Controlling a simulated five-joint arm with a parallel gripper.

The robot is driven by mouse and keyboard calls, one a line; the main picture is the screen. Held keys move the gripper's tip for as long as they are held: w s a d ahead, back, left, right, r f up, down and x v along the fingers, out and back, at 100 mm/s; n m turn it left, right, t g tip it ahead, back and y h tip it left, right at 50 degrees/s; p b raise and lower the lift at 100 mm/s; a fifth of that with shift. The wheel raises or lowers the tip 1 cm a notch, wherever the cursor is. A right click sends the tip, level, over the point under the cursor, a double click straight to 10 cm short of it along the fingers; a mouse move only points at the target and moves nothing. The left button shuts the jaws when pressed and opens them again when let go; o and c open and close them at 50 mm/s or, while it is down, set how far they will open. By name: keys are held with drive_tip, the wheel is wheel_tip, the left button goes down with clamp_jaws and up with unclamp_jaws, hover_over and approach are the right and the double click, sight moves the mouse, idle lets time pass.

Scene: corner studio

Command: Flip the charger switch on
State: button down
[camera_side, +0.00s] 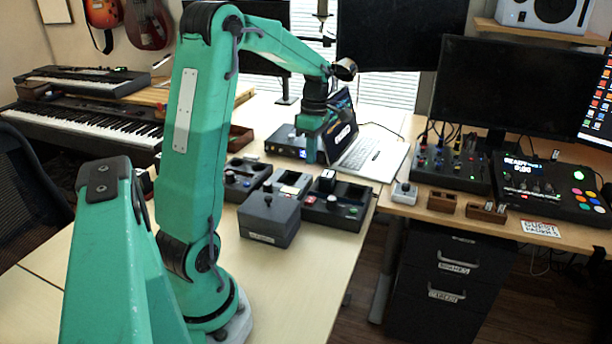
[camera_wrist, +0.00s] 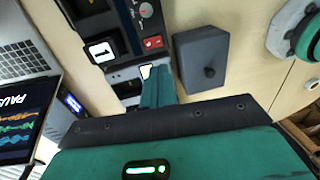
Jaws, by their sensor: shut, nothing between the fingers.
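A dark charger unit (camera_side: 349,214) stands at the right end of a row of dark devices on the table. A black block sits in its bay in the side view. A red rocker switch (camera_wrist: 153,42) shows on this unit in the wrist view, beside a bay holding a block with a white label (camera_wrist: 101,50). The switch also shows as a small red spot in the side view (camera_side: 309,199). I cannot tell which way it is set. My gripper (camera_side: 313,158) points down behind the devices. Its teal fingers (camera_wrist: 156,72) are shut and empty, apart from the switch.
A grey lidded box (camera_side: 268,219) with a knob stands in front of the devices, close to the switch in the wrist view. An open laptop (camera_side: 369,157) stands behind them to the right. Another dark device (camera_side: 243,180) is at the left. The front tabletop is clear.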

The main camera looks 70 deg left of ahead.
sight(309, 201)
drive_tip(key=f, duration=0.7)
drive_tip(key=s+d+f, duration=0.1)
drive_tip(key=f, duration=0.3)
drive_tip(key=shift+d+f, duration=0.1)
drive_tip(key=shift+f, duration=0.2)
drive_tip(key=shift+w, duration=0.1)
idle(0.3)
drive_tip(key=shift+w+a+r, duration=0.2)
drive_tip(key=shift+w+a, duration=0.25)
drive_tip(key=shift+a, duration=0.2)
drive_tip(key=shift+r, duration=0.15)
wheel_tip(309, 201, up, 14)
drive_tip(key=w+a, duration=0.1)
idle(0.7)
drive_tip(key=shift+w, duration=0.1)
